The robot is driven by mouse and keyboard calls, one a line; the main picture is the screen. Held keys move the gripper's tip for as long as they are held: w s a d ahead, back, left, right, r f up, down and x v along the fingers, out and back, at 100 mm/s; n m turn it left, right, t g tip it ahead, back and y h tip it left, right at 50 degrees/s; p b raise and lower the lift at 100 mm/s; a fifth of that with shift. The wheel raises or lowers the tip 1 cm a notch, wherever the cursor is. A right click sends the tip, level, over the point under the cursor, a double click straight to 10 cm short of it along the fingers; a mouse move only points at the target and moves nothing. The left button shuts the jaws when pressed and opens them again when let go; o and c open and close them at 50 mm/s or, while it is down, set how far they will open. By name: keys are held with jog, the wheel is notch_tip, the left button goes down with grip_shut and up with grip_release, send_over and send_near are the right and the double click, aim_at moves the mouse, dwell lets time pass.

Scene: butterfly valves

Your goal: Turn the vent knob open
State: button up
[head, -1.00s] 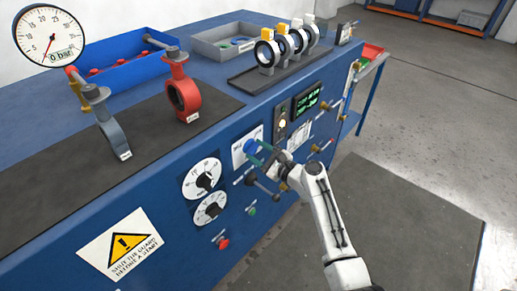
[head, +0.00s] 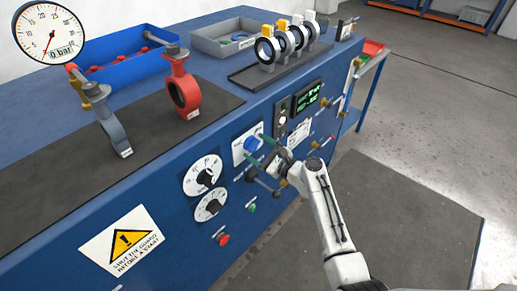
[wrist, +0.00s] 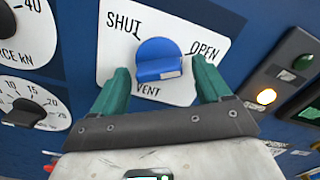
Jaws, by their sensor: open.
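The vent knob (wrist: 158,58) is a blue knob on a white plate (wrist: 113,45) marked SHUT, OPEN and VENT. A pale mark sits on its lower right part in the wrist view. In the head view the knob (head: 251,144) is on the sloped blue panel. My gripper (wrist: 161,68) is open, with one green finger on each side of the knob. Contact between the fingers and the knob cannot be told. In the head view my gripper (head: 257,151) is in front of the plate and partly covers it.
Two black dials (head: 205,177) (head: 211,205) are left of the vent plate, with a red button (head: 223,239) and a green button (head: 252,208) below. A lit indicator (wrist: 266,96) and a green display (head: 307,98) are to the right. The floor mat (head: 410,225) is clear.

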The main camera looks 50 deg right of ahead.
jog(key=s+b, duration=0.1)
jog(key=s, duration=1)
jog(key=shift+d+b, duration=0.15)
jog(key=shift+b, duration=0.15)
jog(key=shift+w, duration=0.1)
